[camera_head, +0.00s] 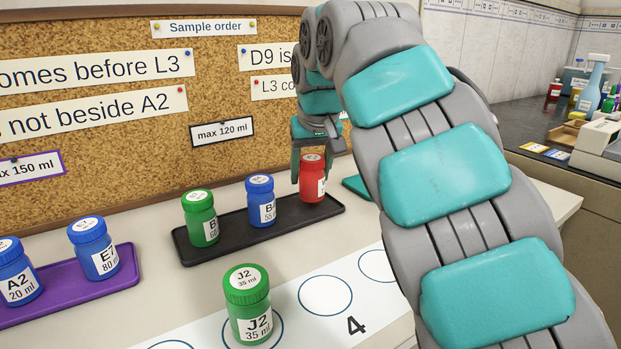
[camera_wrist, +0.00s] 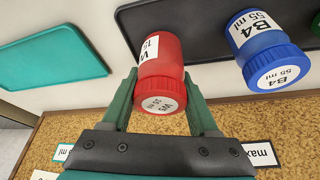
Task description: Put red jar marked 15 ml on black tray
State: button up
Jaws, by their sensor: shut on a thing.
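The red jar (camera_head: 312,184) stands upright over the right end of the black tray (camera_head: 234,234), and its base looks to be on the tray, though any small gap is hard to tell. My gripper (camera_head: 311,166) is shut on the jar from above and behind. In the wrist view the red jar (camera_wrist: 162,55) sits between the two green fingers of my gripper (camera_wrist: 161,78), with its base against the black tray (camera_wrist: 200,18). Its label is partly cut off; the lid seems to read W5, with the volume unclear.
A green jar (camera_head: 201,219) and blue jar B4 (camera_head: 261,201) share the black tray. A purple tray (camera_head: 70,288) holds blue jars on the left. A teal tray (camera_wrist: 55,50) lies beside the black one. Green jar J2 (camera_head: 247,305) stands on a circled white strip (camera_head: 318,318). A corkboard (camera_head: 120,125) rises behind.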

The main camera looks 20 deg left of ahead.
jog(key=shift+f, duration=0.8)
jog(key=shift+f, duration=0.1)
jog(key=o, duration=1.3)
jog(key=shift+r, duration=0.25)
jog(key=v, duration=0.9)
jog(key=shift+w+p, duration=0.1)
jog(key=shift+p, duration=0.2)
jog(key=p+v, duration=0.1)
jog(key=v, duration=0.1)
jog(key=shift+r, duration=0.3)
